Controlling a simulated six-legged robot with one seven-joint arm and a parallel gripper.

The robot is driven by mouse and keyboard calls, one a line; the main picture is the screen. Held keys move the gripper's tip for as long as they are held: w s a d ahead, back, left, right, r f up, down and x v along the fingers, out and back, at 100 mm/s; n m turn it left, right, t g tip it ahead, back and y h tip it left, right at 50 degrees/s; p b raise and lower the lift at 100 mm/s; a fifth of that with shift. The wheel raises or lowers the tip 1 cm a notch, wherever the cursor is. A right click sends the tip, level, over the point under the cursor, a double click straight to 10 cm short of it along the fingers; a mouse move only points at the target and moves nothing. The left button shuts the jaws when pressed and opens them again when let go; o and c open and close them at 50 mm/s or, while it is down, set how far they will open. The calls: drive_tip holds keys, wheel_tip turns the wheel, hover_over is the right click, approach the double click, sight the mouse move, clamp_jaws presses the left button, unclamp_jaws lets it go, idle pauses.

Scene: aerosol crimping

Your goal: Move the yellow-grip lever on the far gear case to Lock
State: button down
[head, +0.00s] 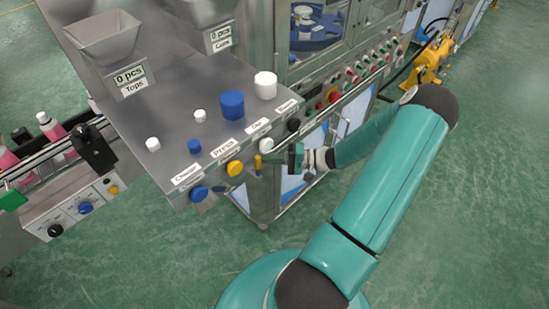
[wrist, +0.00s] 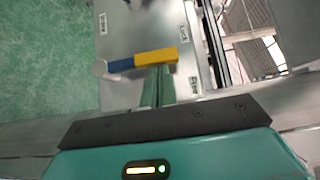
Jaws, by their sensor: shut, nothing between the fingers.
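In the head view the yellow grip (head: 257,161) is small and upright at the front of the machine. My gripper (wrist: 161,72) is shut and empty, its fingertips right beside the yellow grip; I cannot tell whether they touch. In the head view my gripper (head: 277,160) is just right of the grip.
A sloped steel panel (head: 205,140) with white and blue knobs stands left of my gripper. Buttons line the machine front behind my arm. A conveyor with pink bottles (head: 50,126) is at the left. Green floor (head: 450,220) is clear at the right.

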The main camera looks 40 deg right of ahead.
sight(260, 164)
drive_tip(key=a+n+h, duration=0.1)
drive_tip(key=a+n+g+h, duration=0.1)
drive_tip(key=a, duration=0.1)
drive_tip(key=a+r+n+h, duration=0.1)
drive_tip(key=shift+a+g, duration=0.25)
drive_tip(key=shift+g, duration=0.05)
drive_tip(key=shift+a, duration=0.15)
idle(0.5)
drive_tip(key=shift+d+r, duration=0.15)
drive_tip(key=shift+d, duration=0.2)
drive_tip(key=d, duration=0.1)
drive_tip(key=d+r, duration=0.1)
drive_tip(key=d, duration=0.1)
drive_tip(key=shift+s+d+r, duration=0.2)
drive_tip(key=shift+d+r, duration=0.05)
drive_tip(key=shift+r, duration=0.15)
drive_tip(key=v, duration=0.9)
drive_tip(key=shift+r, duration=0.4)
